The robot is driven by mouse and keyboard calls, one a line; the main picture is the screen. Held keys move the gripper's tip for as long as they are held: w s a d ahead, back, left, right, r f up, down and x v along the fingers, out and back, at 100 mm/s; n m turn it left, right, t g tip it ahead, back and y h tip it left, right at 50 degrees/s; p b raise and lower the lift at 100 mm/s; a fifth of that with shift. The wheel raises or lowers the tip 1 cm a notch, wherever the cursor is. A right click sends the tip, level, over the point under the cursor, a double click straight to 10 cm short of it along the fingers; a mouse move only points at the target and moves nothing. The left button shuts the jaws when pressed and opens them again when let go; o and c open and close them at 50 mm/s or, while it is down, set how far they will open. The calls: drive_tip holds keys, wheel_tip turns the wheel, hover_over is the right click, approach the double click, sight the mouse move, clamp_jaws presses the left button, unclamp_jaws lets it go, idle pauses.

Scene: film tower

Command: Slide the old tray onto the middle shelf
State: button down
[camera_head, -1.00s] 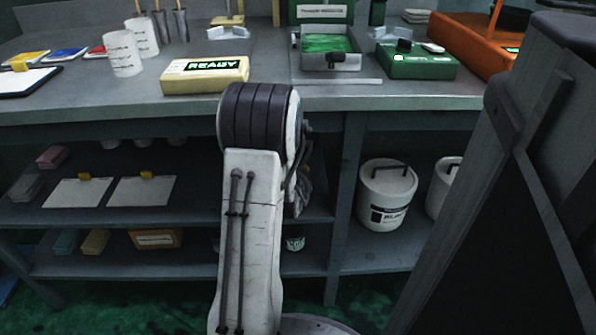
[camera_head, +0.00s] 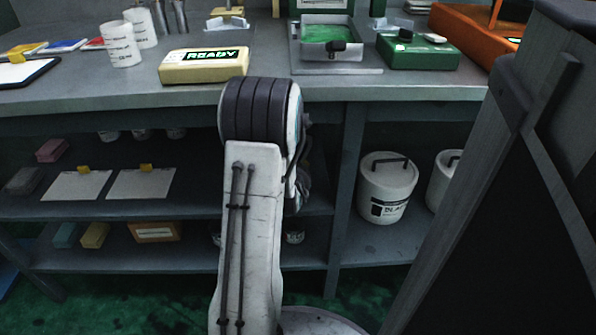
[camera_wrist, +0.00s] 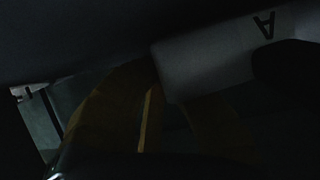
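In the head view, a shallow grey tray (camera_head: 358,68) with green liquid stands on the bench top; I cannot tell whether it is the old tray. The middle shelf (camera_head: 150,209) runs under the bench and holds white sheets with yellow clips. My arm stands in front of the shelf and hides part of it. My gripper (camera_head: 304,190) is mostly hidden behind the arm, at about shelf height. The wrist view is very dark. It shows dull yellow-brown curved shapes (camera_wrist: 110,112) and a pale surface (camera_wrist: 215,58) marked "A". Whether the fingers hold anything is unclear.
A white lidded bucket (camera_head: 387,188) stands in the bay right of the bench leg (camera_head: 341,190). A cream "READY" box (camera_head: 205,68) and a green box (camera_head: 418,53) sit on the bench. A dark slanted panel (camera_head: 510,200) blocks the right foreground. The lower shelf (camera_head: 120,258) holds small boxes.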

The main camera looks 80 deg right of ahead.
drive_tip(key=shift+f, duration=0.4)
drive_tip(key=c, duration=1.4)
unclamp_jaws()
drive_tip(key=shift+o, duration=0.3)
drive_tip(key=shift+a+f, duration=0.1)
drive_tip(key=shift+s+a+f, duration=0.1)
drive_tip(key=shift+f, duration=0.05)
wheel_tip(320, 180, up, 11)
drive_tip(key=shift+d, duration=0.25)
